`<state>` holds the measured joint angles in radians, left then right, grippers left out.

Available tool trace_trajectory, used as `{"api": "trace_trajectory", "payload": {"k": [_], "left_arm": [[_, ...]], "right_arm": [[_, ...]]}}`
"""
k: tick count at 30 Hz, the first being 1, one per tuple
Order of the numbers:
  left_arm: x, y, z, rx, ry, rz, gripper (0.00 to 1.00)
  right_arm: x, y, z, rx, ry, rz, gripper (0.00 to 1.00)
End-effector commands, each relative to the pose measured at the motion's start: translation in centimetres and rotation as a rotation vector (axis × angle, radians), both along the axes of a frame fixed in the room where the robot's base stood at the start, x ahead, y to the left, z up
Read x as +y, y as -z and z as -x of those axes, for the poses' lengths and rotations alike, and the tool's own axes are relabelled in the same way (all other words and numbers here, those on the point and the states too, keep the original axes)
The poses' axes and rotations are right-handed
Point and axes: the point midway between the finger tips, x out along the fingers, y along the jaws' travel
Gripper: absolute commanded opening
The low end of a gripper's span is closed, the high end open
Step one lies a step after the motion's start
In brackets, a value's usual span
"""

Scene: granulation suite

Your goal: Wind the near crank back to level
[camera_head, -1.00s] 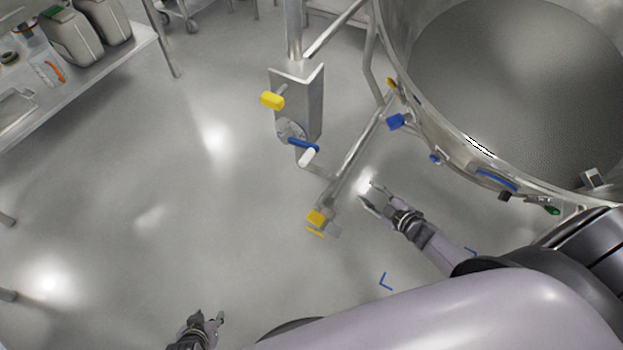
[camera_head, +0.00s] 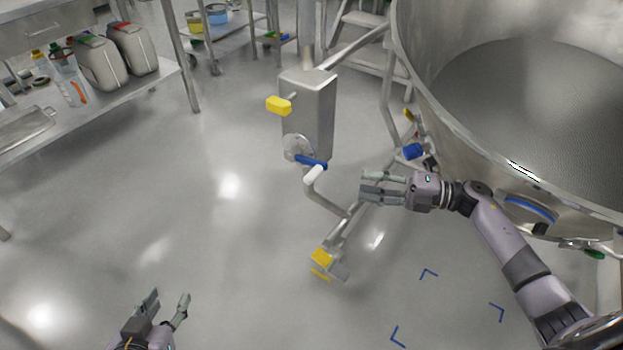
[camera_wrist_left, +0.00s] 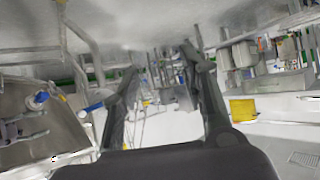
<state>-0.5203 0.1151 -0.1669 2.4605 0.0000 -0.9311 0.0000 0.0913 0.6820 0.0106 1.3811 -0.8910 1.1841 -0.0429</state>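A crank with a blue arm (camera_head: 310,161) and a white grip (camera_head: 313,174) sits on a round hub low on the front of a steel box (camera_head: 310,105). The blue arm points right and slightly down. A yellow handle (camera_head: 279,104) sticks out from the box higher up. My right gripper (camera_head: 364,185) is right of the white grip, clearly apart from it, with a gap between its fingers. My left gripper (camera_head: 170,296) is open and empty at the lower left, far from the crank; its spread fingers also show in the left wrist view (camera_wrist_left: 163,75).
A floor-level pipe with a yellow-marked foot (camera_head: 322,257) runs below the box. A bench (camera_head: 150,85) with canisters stands at left. The floor in between is clear.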

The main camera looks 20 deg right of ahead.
Motion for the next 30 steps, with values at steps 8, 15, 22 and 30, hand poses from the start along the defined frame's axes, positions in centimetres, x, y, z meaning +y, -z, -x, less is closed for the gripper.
{"api": "trace_trajectory", "payload": {"k": [8,15,22,30], "left_arm": [[-0.7,-1.6,-1.4,-0.113,0.009,0.027,0.40],[-1.2,-3.6,-2.6,-0.227,0.016,0.053,0.40],[-1.6,-5.0,-3.2,-0.301,0.020,0.072,0.40],[-1.6,-5.3,-3.3,-0.316,0.021,0.075,0.40]], "right_arm": [[5.5,0.1,-3.1,-0.003,-0.001,-0.005,0.38],[9.7,0.2,-5.5,-0.001,0.000,-0.005,0.38],[11.9,0.3,-6.8,0.001,0.001,-0.004,0.38],[12.3,0.3,-7.0,0.002,0.002,-0.002,0.38]]}}
